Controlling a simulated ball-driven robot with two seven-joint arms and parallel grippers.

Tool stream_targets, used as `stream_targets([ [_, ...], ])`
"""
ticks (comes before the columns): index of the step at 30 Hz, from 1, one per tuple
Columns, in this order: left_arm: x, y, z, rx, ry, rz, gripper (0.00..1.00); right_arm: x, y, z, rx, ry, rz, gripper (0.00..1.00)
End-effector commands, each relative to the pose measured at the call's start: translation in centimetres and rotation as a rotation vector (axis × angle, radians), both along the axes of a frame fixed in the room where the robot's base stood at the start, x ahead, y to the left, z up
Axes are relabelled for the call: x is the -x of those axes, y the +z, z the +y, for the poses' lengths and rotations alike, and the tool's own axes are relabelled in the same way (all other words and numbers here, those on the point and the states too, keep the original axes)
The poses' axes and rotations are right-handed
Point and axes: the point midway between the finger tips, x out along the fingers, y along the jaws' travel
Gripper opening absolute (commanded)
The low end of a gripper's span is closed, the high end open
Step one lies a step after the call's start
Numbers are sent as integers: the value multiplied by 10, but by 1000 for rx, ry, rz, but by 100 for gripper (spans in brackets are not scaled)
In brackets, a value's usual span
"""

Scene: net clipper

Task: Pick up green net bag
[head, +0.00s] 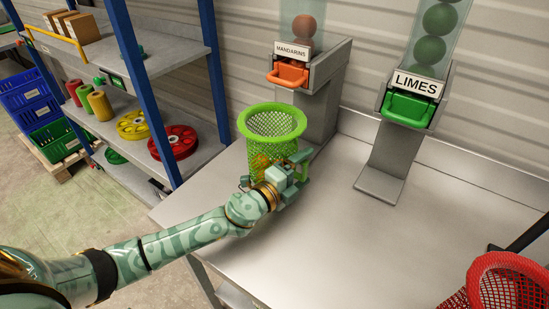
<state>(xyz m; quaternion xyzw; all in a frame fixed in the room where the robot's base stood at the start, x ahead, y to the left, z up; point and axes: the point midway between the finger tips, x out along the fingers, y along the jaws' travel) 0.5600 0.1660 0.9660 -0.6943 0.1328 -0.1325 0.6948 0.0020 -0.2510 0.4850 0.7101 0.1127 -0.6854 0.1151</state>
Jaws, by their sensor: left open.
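The green net bag (268,125) stands upright on the metal table, its round rim open at the top. It is in the left middle of the head view, in front of the mandarins dispenser. My left gripper (297,167) is at the bag's lower front right side, close to the mesh. It is open. The hand hides the lower part of the bag, and I cannot tell whether the fingers touch it. My right gripper is not in view.
A mandarins dispenser (290,75) and a limes dispenser (409,105) stand at the table's back. A red net basket (500,285) is at the lower right. The table (350,240) is clear in the middle. A blue-posted shelf (140,60) stands left.

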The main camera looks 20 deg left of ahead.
Motion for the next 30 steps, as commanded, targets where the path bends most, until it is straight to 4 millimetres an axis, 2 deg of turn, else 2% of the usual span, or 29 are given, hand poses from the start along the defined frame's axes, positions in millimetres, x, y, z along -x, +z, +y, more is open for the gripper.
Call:
stream_targets([
  [8, -5, -1, -2, 1, 0, 1, 84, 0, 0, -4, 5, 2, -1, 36],
  [13, -5, -1, -2, 1, 0, 1, 39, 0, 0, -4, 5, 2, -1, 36],
  [14, -5, -1, -2, 0, 0, 1, 36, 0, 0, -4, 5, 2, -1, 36],
  [16, -5, 0, -2, -1, 1, 0, 36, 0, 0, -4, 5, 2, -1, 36],
  [17, -5, 0, -2, -1, 1, 0, 33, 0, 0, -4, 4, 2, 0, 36],
  [24, -5, 2, -2, -1, 1, 0, 33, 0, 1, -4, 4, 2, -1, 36],
  [30, -5, 17, -2, 0, 1, -3, 33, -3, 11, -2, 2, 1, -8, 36],
])
